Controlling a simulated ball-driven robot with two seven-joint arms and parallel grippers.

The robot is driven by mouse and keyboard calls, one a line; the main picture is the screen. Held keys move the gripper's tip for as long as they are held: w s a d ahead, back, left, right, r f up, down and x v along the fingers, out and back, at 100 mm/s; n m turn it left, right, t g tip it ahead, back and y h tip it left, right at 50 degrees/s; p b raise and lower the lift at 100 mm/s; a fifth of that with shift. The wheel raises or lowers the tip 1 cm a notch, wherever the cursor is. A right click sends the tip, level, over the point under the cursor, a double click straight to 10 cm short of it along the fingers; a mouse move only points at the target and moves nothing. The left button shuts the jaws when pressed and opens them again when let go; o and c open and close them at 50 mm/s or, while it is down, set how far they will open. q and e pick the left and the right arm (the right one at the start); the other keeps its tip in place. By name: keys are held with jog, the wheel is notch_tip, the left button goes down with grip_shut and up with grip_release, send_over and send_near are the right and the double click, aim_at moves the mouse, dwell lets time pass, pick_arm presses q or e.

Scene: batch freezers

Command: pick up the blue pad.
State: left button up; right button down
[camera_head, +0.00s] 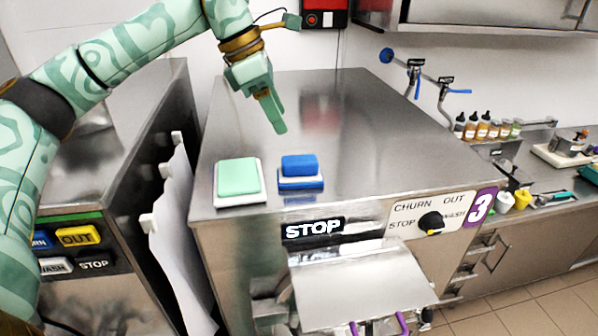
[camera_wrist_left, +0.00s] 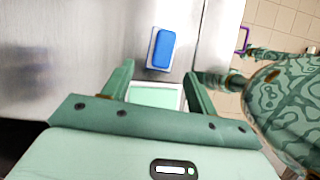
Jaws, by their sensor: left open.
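The blue pad (camera_head: 299,165) sits on a small base with a white and blue edge, on the steel top of the middle machine near its front. It also shows in the left wrist view (camera_wrist_left: 163,48), beyond the fingertips. My left gripper (camera_head: 275,126) is above the machine top, behind and a little left of the blue pad in the head view, not touching it. Its fingers (camera_wrist_left: 158,75) are apart, with nothing held between them. A green pad (camera_head: 238,176) on a white tray is left of the blue pad; in the left wrist view it shows between the fingers (camera_wrist_left: 155,97).
Below the pads, the machine front (camera_head: 435,222) carries a STOP label, a knob and a 3. Bottles (camera_head: 483,129) stand on the right counter. The steel top behind and right of the pads is clear. A patterned part of my body shows right in the left wrist view.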

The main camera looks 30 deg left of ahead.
pick_arm(q)
send_over(299, 158)
jog(key=a, duration=0.2)
jog(key=f, duration=0.4)
jog(key=shift+s+f, duration=0.2)
jog(key=shift+f, duration=0.15)
jog(key=shift+w+d+f+p, duration=0.15)
jog(key=shift+f+p, duration=0.25)
jog(key=shift+f, duration=0.2)
jog(key=x, duration=0.1)
jog(key=p+x, duration=0.1)
jog(key=x, duration=0.1)
jog(key=s+x, duration=0.1)
jog(key=shift+w+d+f+p, duration=0.1)
jog(key=shift+d+f+p, duration=0.1)
jog(key=shift+d+p, duration=0.1)
jog(key=shift+w+f, duration=0.1)
jog(key=shift+a, duration=0.1)
jog(key=shift+c, duration=0.9)
jog(key=c, duration=0.6)
pick_arm(e)
notch_tip(299, 158, up, 2)
jog(key=shift+w+r, duration=0.1)
jog(key=shift+r, duration=0.1)
